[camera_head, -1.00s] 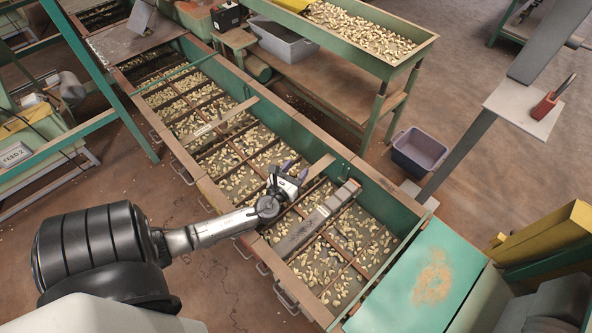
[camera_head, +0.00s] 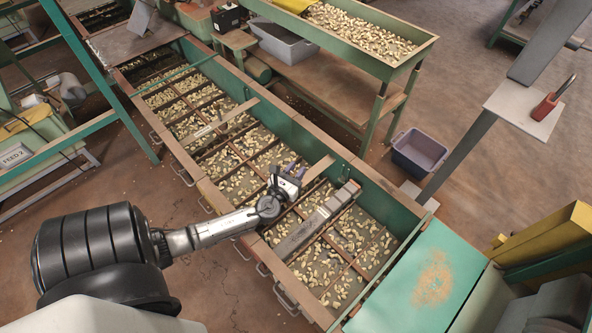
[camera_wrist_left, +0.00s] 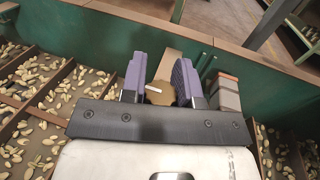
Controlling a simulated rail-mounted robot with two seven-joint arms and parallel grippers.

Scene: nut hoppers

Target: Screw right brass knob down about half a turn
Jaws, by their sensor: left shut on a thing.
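My left gripper (camera_head: 296,170) reaches over the green hopper trough (camera_head: 384,199) from its front side, beside a tan wooden strip (camera_head: 319,168). In the left wrist view, the two purple fingers of my left gripper (camera_wrist_left: 160,77) stand apart on either side of a tan-brown rounded piece (camera_wrist_left: 158,95), which looks like the brass knob. The gripper is shut on it. Most of the knob is hidden by the fingers and the gripper's dark front plate. In the head view the knob is hidden behind the gripper. My right gripper is not in view.
A grey metal bar (camera_head: 312,224) crosses the trough just right of the gripper. Nuts lie in the divided compartments below. Another strip (camera_head: 222,120) crosses farther left. A green sheet (camera_head: 425,285) covers the right end. A purple-grey bin (camera_head: 419,151) stands on the floor behind.

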